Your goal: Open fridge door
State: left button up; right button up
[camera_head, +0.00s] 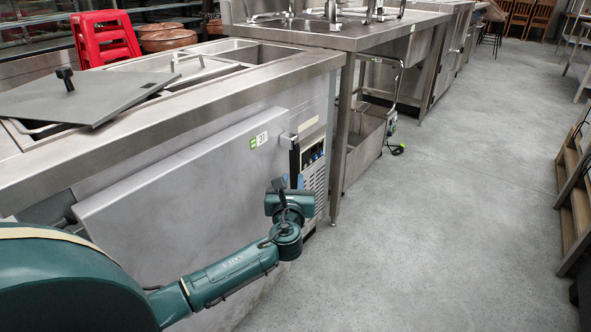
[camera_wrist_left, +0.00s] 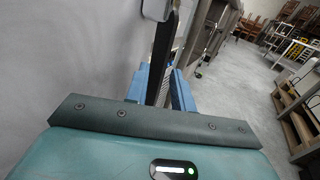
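The fridge is a low steel counter unit with a flat grey door (camera_head: 190,185). The door looks closed, its face roughly parallel to the counter front. A dark upright handle (camera_head: 294,160) is on the door's right edge, and it shows in the left wrist view (camera_wrist_left: 163,50) too. My left gripper (camera_head: 279,185) is at the handle's lower part. The exact contact is partly hidden. My right gripper is in neither view.
A loose grey lid (camera_head: 88,95) lies on the steel counter top (camera_head: 230,88). A control panel with a vent (camera_head: 314,168) is right of the door. A sink table (camera_head: 345,38) stands beyond.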

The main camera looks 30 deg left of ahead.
aim_at(295, 167)
pick_arm(q)
jog(key=b+x, duration=0.2)
jog(key=x, duration=0.6)
jog(key=shift+w+f+b, duration=0.1)
jog(key=shift+w+b, duration=0.1)
jog(key=shift+b, duration=0.2)
grip_shut()
